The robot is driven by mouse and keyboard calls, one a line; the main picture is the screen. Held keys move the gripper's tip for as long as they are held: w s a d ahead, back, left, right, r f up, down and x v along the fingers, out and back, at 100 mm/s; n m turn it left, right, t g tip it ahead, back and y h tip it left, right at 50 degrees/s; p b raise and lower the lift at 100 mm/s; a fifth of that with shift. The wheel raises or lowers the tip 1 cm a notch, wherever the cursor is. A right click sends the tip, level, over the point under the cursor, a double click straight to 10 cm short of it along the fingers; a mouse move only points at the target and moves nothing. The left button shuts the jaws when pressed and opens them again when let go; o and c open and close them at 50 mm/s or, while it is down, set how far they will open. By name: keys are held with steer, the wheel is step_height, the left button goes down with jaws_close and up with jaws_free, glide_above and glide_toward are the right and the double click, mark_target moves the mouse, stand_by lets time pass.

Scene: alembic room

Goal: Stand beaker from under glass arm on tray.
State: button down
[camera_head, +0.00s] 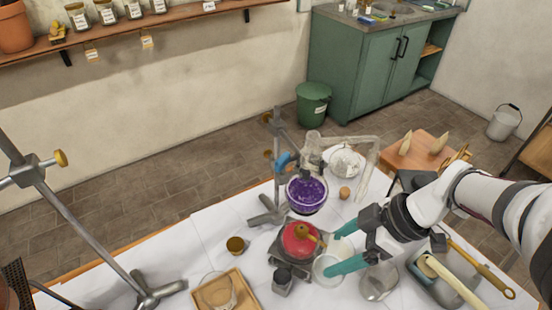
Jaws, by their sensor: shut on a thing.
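My gripper (337,251) has teal fingers and reaches in from the right. It is shut on a pale, clear beaker (326,272), which looks about upright beside the red-topped burner; whether it touches the table is unclear. The fingers partly hide the beaker. The glass arm (352,139) runs right from the flask head and bends down behind my gripper. The wooden tray (249,298) lies at the front, left of the beaker, with a clear round glass vessel (217,291) on it.
A flask of purple liquid (306,192) hangs on a stand above the red-topped burner (299,239). A small brown-topped jar (236,246) stands behind the wooden tray.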

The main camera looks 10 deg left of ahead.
steer(key=s+a+f+n+g+h, duration=0.1)
steer(key=s+a+f+n+g, duration=0.2)
steer(key=s+n, duration=0.55)
steer(key=s+a+f+g, duration=0.1)
steer(key=s+a+f, duration=0.4)
steer(key=a+f, duration=0.4)
steer(key=shift+a+f+h, duration=0.3)
steer(key=shift+a+f, duration=0.1)
steer(key=shift+a, duration=0.6)
jaws_free()
steer(key=shift+f, duration=0.15)
steer(key=v, duration=1.2)
steer(key=s+d+r+m+t+h, duration=0.1)
steer(key=d+m, duration=0.4)
steer(key=m, duration=1)
steer(key=s+d+r+m+t+h, duration=0.2)
steer(key=d+m, duration=0.4)
steer(key=m, duration=0.9)
steer(key=s+r, duration=0.1)
steer(key=s, duration=0.1)
steer(key=shift+s+t, duration=0.4)
